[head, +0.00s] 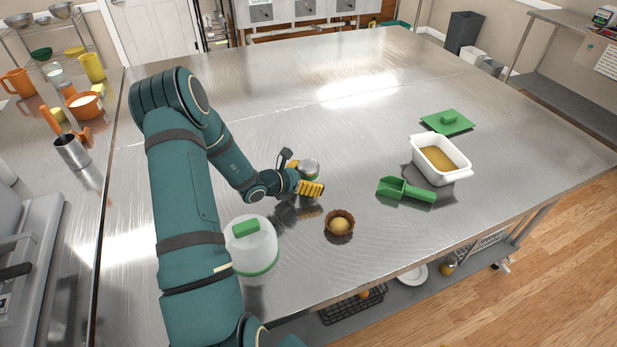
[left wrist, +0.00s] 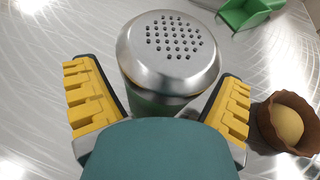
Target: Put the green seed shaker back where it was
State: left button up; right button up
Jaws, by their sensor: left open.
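The seed shaker (head: 310,167) stands upright on the steel table, with a perforated metal lid and a green body below it. In the left wrist view the shaker (left wrist: 172,52) is between the two yellow finger pads, with its lid facing the camera. My left gripper (head: 311,181) is open around the shaker, low over the table; the wrist view shows its fingers (left wrist: 160,105) on both sides, with a gap at each side. The lower part of the shaker is hidden by the gripper. My right gripper is not in view.
A brown bowl with a dough ball (head: 339,224) is close by on the right. A clear dome with a green handle (head: 250,245) stands in front, beside my arm. A green scoop (head: 405,190), a white tub (head: 441,176) and a green lid (head: 447,122) lie further right. The table's back is clear.

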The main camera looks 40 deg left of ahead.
pick_arm(q)
jog(key=v, duration=1.2)
jog(key=shift+r, duration=0.15)
